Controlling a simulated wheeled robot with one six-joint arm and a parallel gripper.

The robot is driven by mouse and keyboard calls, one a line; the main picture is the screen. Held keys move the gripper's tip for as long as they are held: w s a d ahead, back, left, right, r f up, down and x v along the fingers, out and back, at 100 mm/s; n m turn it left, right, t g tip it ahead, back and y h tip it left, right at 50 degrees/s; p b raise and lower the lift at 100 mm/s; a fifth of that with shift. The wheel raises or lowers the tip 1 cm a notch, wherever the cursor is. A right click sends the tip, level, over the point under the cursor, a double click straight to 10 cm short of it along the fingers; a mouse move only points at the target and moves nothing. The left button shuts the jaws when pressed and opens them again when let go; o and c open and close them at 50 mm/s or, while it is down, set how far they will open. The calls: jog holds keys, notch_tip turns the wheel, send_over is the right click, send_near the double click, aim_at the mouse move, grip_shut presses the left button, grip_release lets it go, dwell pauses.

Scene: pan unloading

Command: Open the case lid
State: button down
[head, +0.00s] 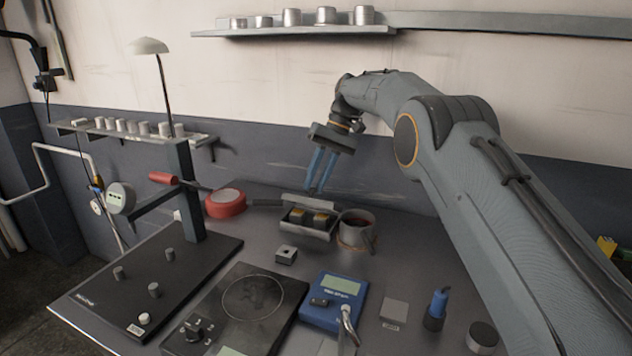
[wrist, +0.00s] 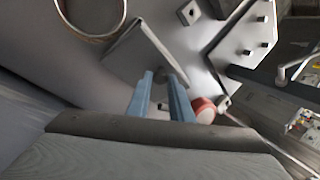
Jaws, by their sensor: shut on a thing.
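The small grey case (head: 308,231) stands on the bench in the middle of the head view. Two dark blocks with yellowish tops show inside it. Its lid (head: 307,201) is raised along the back edge, so the case stands open. My gripper (head: 318,190) comes down from above with its blue fingers at the lid. In the wrist view the fingers of my gripper (wrist: 164,72) meet the lid's grey panel (wrist: 138,50) and are shut on it. The exact contact at the fingertips is partly hidden.
A round pot (head: 344,238) stands close right of the case. A red roll (head: 225,210) lies to the left, and a small metal block (head: 286,255) in front. A black scale (head: 235,320) and blue meter (head: 325,312) fill the front. A shelf (head: 290,30) hangs above.

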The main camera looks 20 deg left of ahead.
jog(key=c, duration=1.6)
grip_release()
jog(key=shift+s+r+p, duration=0.1)
jog(key=shift+s+p, duration=0.1)
jog(key=shift+p, duration=0.3)
